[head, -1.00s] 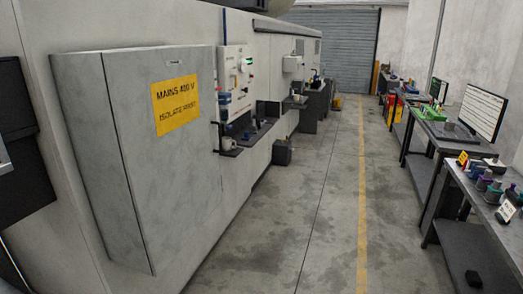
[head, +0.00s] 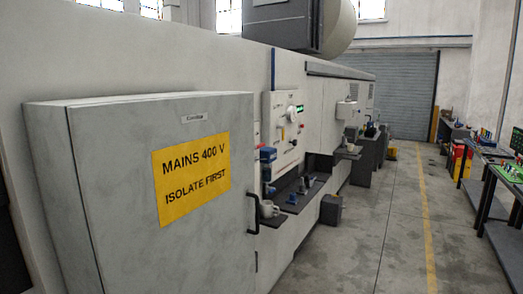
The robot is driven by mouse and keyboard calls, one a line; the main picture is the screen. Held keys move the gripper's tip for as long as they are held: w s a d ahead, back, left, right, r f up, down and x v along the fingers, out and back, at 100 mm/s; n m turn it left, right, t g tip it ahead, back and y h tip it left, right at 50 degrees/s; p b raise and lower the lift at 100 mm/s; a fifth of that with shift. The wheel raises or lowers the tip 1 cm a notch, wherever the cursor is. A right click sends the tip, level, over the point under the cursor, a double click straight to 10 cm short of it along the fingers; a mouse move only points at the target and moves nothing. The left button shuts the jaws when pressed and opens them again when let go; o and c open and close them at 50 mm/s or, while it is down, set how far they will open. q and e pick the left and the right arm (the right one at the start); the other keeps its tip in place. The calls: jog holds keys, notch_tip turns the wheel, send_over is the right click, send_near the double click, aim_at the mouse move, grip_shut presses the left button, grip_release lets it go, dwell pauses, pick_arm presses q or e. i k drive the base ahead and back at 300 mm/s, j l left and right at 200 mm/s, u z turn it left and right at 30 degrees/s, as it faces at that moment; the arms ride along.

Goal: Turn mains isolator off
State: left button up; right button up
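A grey control cabinet (head: 110,190) fills the left and front of the head view. Its door carries a yellow sign (head: 192,178) reading "MAINS 400 V ISOLATE FIRST" and a small label above it. A dark door handle (head: 255,214) is on the right edge of the door, which looks shut. I cannot make out a mains isolator on the cabinet faces in view. Neither of my grippers is in view.
A dark bin (head: 331,209) stands on the floor. The aisle (head: 385,235) is clear; workbenches line the right.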

aim_at(260, 145)
jog(key=i+l+u, duration=0.25)
jog(key=i+l, duration=0.35)
jog(key=i+l+u, duration=0.3)
jog(key=i+l, duration=0.45)
